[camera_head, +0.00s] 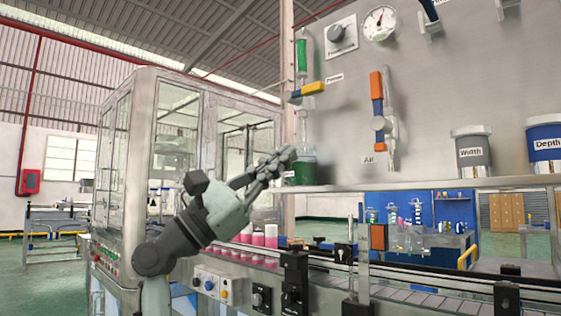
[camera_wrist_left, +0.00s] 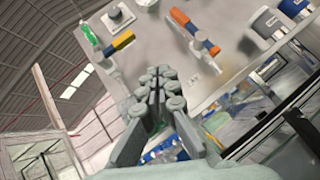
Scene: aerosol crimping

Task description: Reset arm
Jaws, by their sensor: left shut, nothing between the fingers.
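My left gripper (camera_head: 284,158) is raised in the middle of the head view, in front of the left edge of the steel control panel (camera_head: 345,112). Its fingers are shut with nothing between them. In the left wrist view the closed fingers (camera_wrist_left: 160,82) point towards the same panel. The gripper overlaps the lower part of a clear and green cylinder (camera_head: 306,172) on the panel's left side; I cannot tell whether they touch. My right gripper does not show in either view.
The panel carries a yellow-handled valve (camera_head: 312,89), an orange-handled valve (camera_head: 376,85), a gauge (camera_head: 380,23), and Width (camera_head: 472,153) and Depth (camera_head: 546,150) cups. Below runs a conveyor (camera_head: 400,297) with several pink-and-white cans (camera_head: 271,236). A glazed machine cabinet (camera_head: 128,150) stands left.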

